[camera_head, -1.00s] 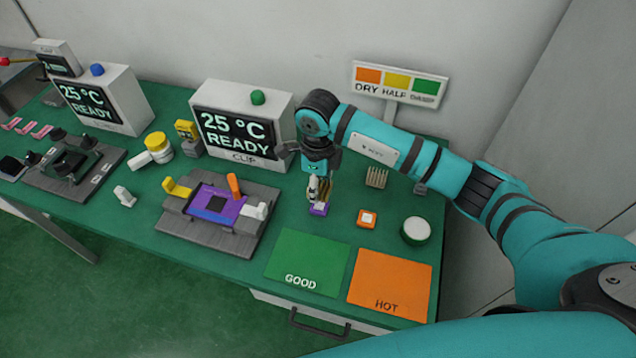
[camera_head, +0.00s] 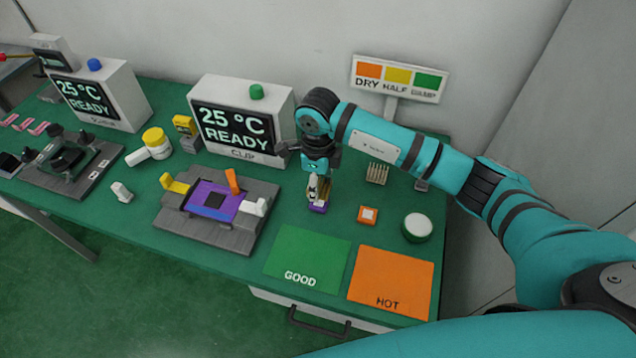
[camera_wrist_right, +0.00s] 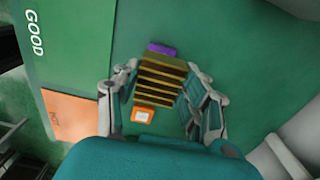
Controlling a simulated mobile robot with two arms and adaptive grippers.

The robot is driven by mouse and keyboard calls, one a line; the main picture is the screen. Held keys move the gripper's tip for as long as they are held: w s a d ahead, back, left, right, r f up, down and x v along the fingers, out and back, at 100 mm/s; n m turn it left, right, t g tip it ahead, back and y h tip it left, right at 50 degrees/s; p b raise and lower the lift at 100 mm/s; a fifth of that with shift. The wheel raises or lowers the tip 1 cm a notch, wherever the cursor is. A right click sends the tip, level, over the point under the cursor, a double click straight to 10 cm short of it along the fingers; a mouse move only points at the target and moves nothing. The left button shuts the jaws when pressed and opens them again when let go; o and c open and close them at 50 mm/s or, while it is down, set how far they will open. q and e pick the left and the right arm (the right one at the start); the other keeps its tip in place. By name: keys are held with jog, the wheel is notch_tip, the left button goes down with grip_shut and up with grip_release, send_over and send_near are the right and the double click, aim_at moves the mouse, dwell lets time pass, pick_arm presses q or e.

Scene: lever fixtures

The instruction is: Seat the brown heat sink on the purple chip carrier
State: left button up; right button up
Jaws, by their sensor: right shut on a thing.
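The purple chip carrier (camera_head: 205,209) is a flat purple plate with a dark square in its middle, seated on a grey lever fixture (camera_head: 180,228) left of my right arm. My right gripper (camera_head: 318,187) points down over the table. In the right wrist view, my right gripper (camera_wrist_right: 163,86) is shut on the brown heat sink (camera_wrist_right: 160,80), a finned block between its fingers. A small purple block (camera_head: 317,208) is just below the fingers in the head view; the wrist view shows it (camera_wrist_right: 160,48) past the heat sink's end. I cannot tell whether they touch. My left gripper is out of view.
The fixture has yellow (camera_head: 176,185), orange (camera_head: 233,182) and white (camera_head: 254,207) levers. A pale finned block (camera_head: 377,173), an orange block (camera_head: 367,215) and a round white-topped pot (camera_head: 418,227) stand nearby. Green GOOD (camera_head: 308,260) and orange HOT (camera_head: 391,283) mats lie in front, empty.

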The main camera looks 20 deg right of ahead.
jog(key=shift+f, duration=0.25)
jog(key=shift+f+b, duration=0.35)
jog(key=shift+b, duration=0.3)
jog(key=shift+f+b, duration=0.35)
jog(key=shift+f, duration=0.05)
jog(key=shift+f+b, duration=0.45)
jog(key=shift+f, duration=0.15)
jog(key=shift+f+b, duration=0.45)
jog(key=shift+b, duration=0.15)
